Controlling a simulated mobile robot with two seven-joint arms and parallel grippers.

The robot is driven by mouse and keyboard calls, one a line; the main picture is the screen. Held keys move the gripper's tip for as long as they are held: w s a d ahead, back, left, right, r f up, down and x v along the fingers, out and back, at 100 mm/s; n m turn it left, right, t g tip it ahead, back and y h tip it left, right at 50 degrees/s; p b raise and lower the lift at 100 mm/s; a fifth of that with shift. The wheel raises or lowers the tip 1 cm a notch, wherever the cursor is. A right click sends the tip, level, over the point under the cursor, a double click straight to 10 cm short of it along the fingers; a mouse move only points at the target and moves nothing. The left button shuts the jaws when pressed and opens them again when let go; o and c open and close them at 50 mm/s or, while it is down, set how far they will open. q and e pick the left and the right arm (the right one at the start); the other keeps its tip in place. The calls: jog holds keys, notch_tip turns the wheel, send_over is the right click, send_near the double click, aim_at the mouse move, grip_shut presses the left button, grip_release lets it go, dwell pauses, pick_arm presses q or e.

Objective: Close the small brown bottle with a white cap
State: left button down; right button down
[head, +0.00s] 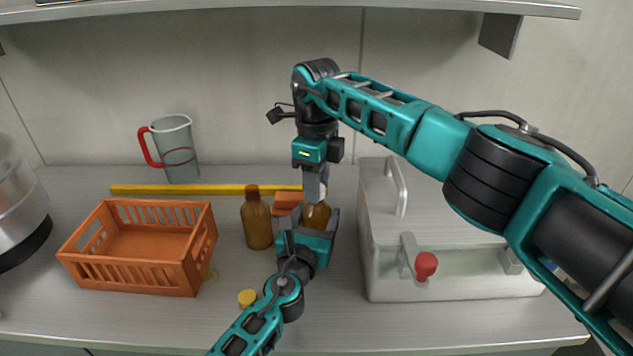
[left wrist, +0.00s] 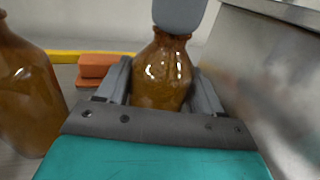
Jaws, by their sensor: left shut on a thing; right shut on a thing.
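The small brown bottle (head: 317,216) stands upright between the fingers of my left gripper (head: 308,224), which is shut on its body. The left wrist view shows its glossy amber body and narrow neck (left wrist: 163,72) between the two fingers. My right gripper (head: 315,190) points straight down over the bottle's mouth. A little of the white cap (head: 323,190) shows beside its fingers; the gripper is shut on it. A grey finger covers the mouth in the left wrist view, so I cannot tell how the cap sits on the neck.
A larger brown bottle (head: 257,222) stands just left of the held one. An orange block (head: 287,201) lies behind, before a yellow bar (head: 205,189). An orange crate (head: 190,280) and a yellow cap (head: 247,297) are left. A metal box (head: 375,235) stands close on the right.

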jog(key=m, duration=0.5)
jog(key=c, duration=0.7)
grip_release()
notch_tip(320, 180, up, 12)
pick_arm(q)
jog(key=shift+c, duration=0.4)
grip_release()
